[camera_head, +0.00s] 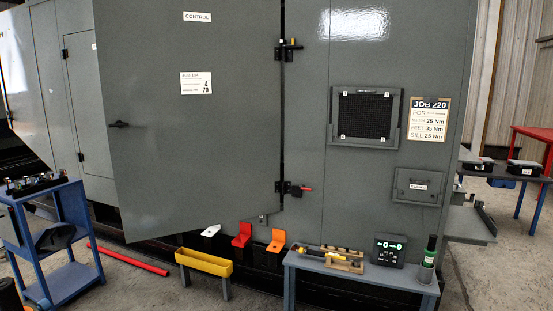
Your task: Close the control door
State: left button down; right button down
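The control door (200,130) is a large grey panel with a "CONTROL" label (197,17) near its top and a paper notice (196,83) below. A dark handle (119,125) sits near its left edge. Neither of my grippers shows, and nothing visible touches the door.
A blue cart (75,240) stands at the left, with a red bar (128,259) on the floor beside it. A yellow trough (204,262) stands below the door. A low bench (310,263) with tools is at the right. Red, white and orange brackets sit under the enclosure.

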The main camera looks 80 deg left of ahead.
aim_at(196, 84)
jog(key=i+j+z, duration=0.1)
jog(key=j+z, duration=0.15)
jog(key=z, duration=0.2)
jog(key=j+z, duration=0.25)
jog(key=z, duration=0.25)
jog(key=j+u, duration=0.15)
jog(key=j, duration=0.55)
jog(key=i+j+u, duration=0.15)
jog(key=j, duration=0.6)
jog(key=k+j+u, duration=0.1)
jog(key=j+u, duration=0.75)
jog(key=j, duration=0.15)
jog(key=j+u, duration=0.4)
jog(key=j, duration=0.15)
jog(key=i+j+u, duration=0.1)
jog(key=j+u, duration=0.3)
jog(key=i+j+u, duration=0.2)
jog(key=j+u, duration=0.25)
jog(key=j, duration=0.1)
